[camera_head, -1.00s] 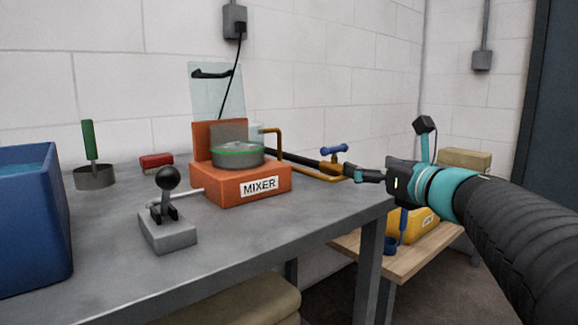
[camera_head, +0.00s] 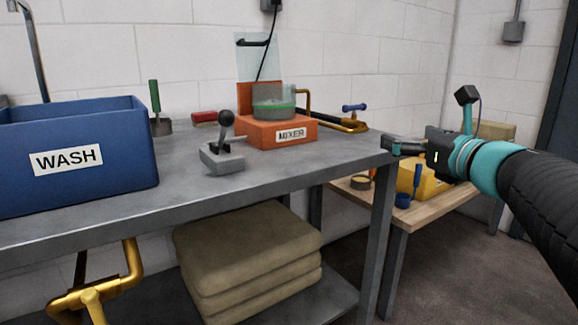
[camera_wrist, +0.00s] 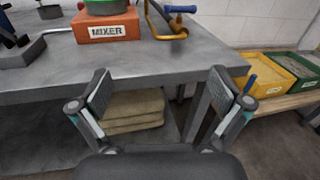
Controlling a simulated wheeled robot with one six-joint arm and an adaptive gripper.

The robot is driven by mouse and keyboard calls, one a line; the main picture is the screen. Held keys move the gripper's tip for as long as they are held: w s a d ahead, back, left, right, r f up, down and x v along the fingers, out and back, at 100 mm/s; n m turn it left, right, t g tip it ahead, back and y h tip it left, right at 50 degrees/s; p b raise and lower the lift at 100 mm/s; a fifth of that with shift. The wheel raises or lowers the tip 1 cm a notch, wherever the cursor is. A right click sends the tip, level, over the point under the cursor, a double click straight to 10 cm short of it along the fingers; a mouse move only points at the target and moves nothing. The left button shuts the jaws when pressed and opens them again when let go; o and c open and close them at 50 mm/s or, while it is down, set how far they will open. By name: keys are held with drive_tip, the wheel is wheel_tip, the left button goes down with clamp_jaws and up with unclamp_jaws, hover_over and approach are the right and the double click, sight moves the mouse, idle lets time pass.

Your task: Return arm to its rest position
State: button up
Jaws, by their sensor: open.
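My arm reaches in from the right edge of the head view, with a black sleeve and teal rings. My gripper (camera_head: 398,146) points left, close to the right corner of the grey metal table (camera_head: 345,162) in that picture. In the wrist view my gripper (camera_wrist: 160,88) has its two fingers wide apart with nothing between them. The table's front edge and the folded sacks (camera_wrist: 135,112) show beyond the fingers.
On the table stand an orange mixer (camera_head: 275,132), a lever box (camera_head: 222,158) and a blue WASH bin (camera_head: 110,165). A blue-handled brass pipe valve (camera_head: 352,112) is at the back. A lower wooden bench (camera_head: 385,208) holds a yellow bin (camera_wrist: 265,75). Floor at right is clear.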

drive_tip(key=s+a+f+n+g+h, duration=0.15)
drive_tip(key=s+f+n+g, duration=0.3)
drive_tip(key=f+n, duration=0.45)
drive_tip(key=s+a+f+n+g+h, duration=0.15)
drive_tip(key=s+f+n+g, duration=0.3)
drive_tip(key=f+n, duration=0.45)
drive_tip(key=s+a+f+n+g+h, duration=0.1)
drive_tip(key=s+a+f+n, duration=0.1)
drive_tip(key=s+f+n, duration=0.3)
drive_tip(key=s+a+f+n+g+h, duration=0.1)
drive_tip(key=s+f+n, duration=0.3)
drive_tip(key=s+n, duration=0.4)
drive_tip(key=shift+s+a+f+h+p, duration=0.4)
drive_tip(key=shift+s+h, duration=0.3)
drive_tip(key=shift+s, duration=0.4)
